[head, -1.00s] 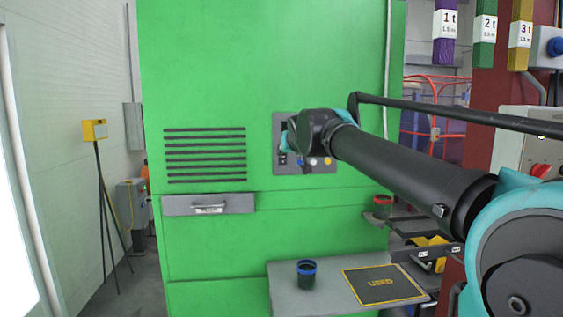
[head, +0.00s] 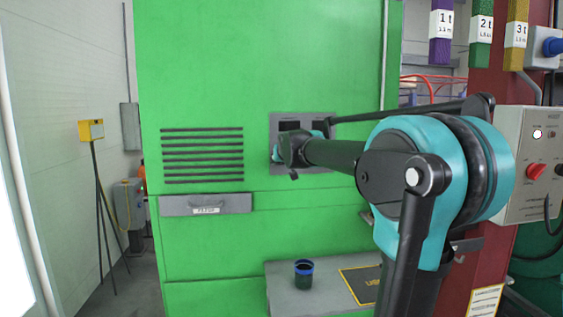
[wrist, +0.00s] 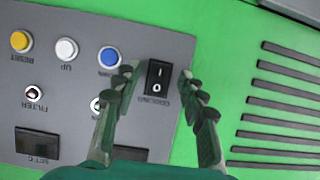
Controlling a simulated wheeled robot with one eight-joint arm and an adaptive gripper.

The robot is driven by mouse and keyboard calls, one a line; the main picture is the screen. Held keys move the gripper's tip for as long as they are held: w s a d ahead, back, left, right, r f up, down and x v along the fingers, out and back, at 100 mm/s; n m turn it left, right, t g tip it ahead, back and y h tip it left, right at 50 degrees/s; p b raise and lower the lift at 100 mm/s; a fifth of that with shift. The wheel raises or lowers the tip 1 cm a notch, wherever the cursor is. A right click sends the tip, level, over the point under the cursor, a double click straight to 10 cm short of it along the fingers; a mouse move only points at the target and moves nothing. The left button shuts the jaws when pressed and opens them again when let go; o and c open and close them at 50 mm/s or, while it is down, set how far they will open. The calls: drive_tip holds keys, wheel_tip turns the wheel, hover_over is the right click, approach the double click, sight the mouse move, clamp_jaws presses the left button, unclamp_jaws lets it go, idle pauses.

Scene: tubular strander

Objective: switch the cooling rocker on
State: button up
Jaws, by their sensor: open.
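The cooling rocker (wrist: 158,80) is a black switch marked I and O in the wrist view, with the word COOLING beside it on the grey control panel (wrist: 70,115). My gripper (wrist: 157,74) is open, with one finger on each side of the rocker. I cannot tell whether the fingers touch the panel. In the head view my gripper (head: 278,153) is at the left part of the panel (head: 322,165), and my arm hides the rocker there.
The wrist view shows a blue button (wrist: 110,57), a white button (wrist: 66,49), a yellow button (wrist: 20,41) and a FILTER switch (wrist: 34,93). Vent slots (head: 203,155) lie left of the panel. A grey shelf (head: 283,283) below holds a dark cup (head: 303,275).

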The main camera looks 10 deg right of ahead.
clamp_jaws()
idle(0.3)
drive_tip(key=shift+f, duration=0.1)
drive_tip(key=shift+f+t, duration=0.3)
drive_tip(key=shift+t, duration=1.1)
unclamp_jaws()
